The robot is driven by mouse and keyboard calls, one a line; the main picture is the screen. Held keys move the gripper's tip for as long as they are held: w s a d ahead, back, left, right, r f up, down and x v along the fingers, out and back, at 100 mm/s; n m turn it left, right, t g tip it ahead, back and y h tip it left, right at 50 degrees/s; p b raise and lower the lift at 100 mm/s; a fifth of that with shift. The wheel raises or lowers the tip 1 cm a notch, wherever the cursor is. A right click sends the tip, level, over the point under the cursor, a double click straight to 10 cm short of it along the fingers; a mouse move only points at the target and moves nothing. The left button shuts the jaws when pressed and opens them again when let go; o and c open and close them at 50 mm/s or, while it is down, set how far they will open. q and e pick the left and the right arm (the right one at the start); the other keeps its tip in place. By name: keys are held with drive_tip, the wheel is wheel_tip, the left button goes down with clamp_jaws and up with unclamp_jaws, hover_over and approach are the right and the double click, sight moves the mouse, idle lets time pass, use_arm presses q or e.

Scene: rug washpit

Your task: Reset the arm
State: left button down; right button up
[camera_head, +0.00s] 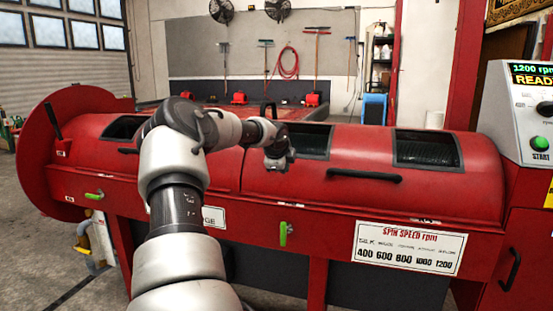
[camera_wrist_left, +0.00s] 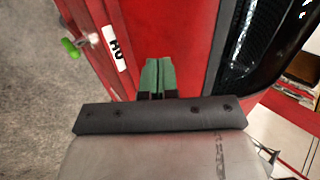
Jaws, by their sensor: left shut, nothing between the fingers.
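My left arm (camera_head: 185,160) reaches up and forward over a long red spin machine (camera_head: 430,205). My left gripper (camera_head: 279,163) hangs at its end, in front of the machine's curved lid; in the head view it is small and its fingers are hard to make out. In the left wrist view the gripper's green fingers (camera_wrist_left: 158,65) are together and empty, with the red lid behind them. I cannot tell whether they touch the lid. My right gripper is not in view.
The lid has dark windows (camera_head: 427,149) and a black handle (camera_head: 365,176). Green latches (camera_head: 285,233) sit on the front. A control panel (camera_head: 530,110) at right reads "1200 rpm READY". Tools and a coiled red hose (camera_head: 288,64) hang on the back wall. Open floor (camera_head: 30,240) lies left.

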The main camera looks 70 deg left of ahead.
use_arm(q)
drive_tip(key=s+d+r, duration=0.4)
drive_tip(key=s+d, duration=0.1)
drive_tip(key=shift+d, duration=0.35)
drive_tip(key=shift+f, duration=0.15)
